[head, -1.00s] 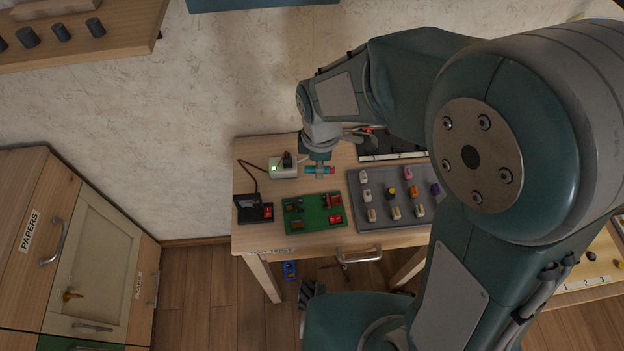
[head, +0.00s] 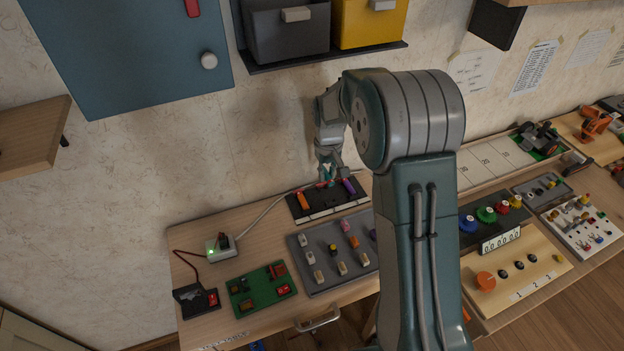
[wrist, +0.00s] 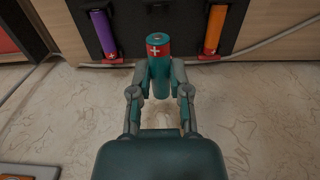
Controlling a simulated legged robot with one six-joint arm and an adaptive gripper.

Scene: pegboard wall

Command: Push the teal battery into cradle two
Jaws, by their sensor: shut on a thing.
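The teal battery (wrist: 160,68) has a red band with a white plus mark. My gripper (wrist: 160,78) is shut on it, with a finger on each side. In the head view the gripper (head: 329,174) is at the wall-side edge of the black cradle board (head: 325,208). A purple battery (wrist: 103,34) and an orange battery (wrist: 214,30) lie in slots either side of a middle space. The teal battery lines up with this space in the wrist view. I cannot tell whether it touches the board; the gripper partly hides it in the head view.
A grey tray of several small pegs (head: 321,272) lies in front of the board. A green circuit board (head: 262,290) and a white box with a green light (head: 221,248) are to the left. A cable (head: 264,213) runs along the wall side. Bins hang above.

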